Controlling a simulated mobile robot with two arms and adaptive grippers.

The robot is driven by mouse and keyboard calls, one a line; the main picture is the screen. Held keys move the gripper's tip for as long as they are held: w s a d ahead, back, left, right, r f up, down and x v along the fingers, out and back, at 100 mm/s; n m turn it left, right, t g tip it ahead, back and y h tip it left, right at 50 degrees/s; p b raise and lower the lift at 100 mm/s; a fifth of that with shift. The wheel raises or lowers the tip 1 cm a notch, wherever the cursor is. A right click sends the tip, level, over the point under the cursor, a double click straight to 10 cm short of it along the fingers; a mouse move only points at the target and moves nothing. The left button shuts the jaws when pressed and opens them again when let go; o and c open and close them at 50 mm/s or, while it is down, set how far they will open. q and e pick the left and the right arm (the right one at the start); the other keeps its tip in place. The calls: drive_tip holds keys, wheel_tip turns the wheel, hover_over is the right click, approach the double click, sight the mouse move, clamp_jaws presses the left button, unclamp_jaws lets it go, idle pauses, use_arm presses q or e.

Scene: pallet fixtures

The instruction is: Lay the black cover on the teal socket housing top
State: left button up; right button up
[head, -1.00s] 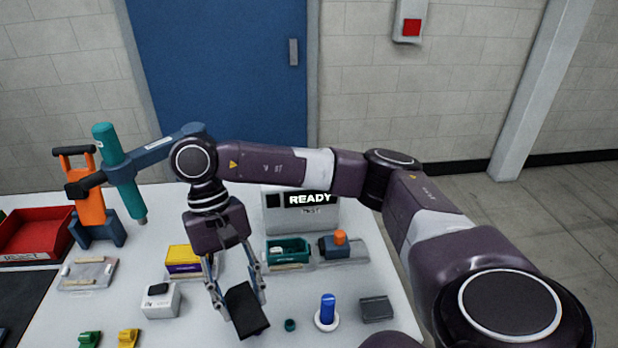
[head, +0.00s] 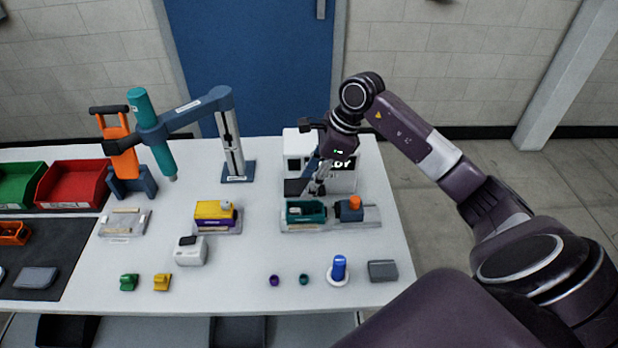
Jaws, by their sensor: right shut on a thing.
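The teal socket housing (head: 317,218) sits in a clear fixture at the back right of the table, with its open top facing up. My right gripper (head: 313,188) is just above and behind it, shut on the black cover (head: 294,187). The cover is a dark flat plate held above the housing's rear left side, apparently apart from it. The fingers partly hide each other, and the cover's exact tilt is hard to tell. My left gripper is not in view.
A blue block with an orange knob (head: 354,204) stands right beside the housing. A white READY box (head: 293,146) is close behind the gripper. A yellow-and-purple block (head: 209,214) is to the left. A blue peg (head: 339,268) and a grey block (head: 382,271) stand in front.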

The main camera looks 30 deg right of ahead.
drive_tip(key=shift+f+b, duration=0.3)
drive_tip(key=shift+f, duration=0.45)
wheel_tip(320, 180, down, 4)
drive_tip(key=shift+r+b, duration=0.25)
drive_tip(key=shift+b, duration=0.9)
drive_tip(key=shift+f+b, duration=0.35)
drive_tip(key=shift+b, duration=0.5)
drive_tip(key=shift+f+b, duration=0.7)
drive_tip(key=shift+b, duration=0.1)
idle(0.3)
drive_tip(key=o, duration=1.1)
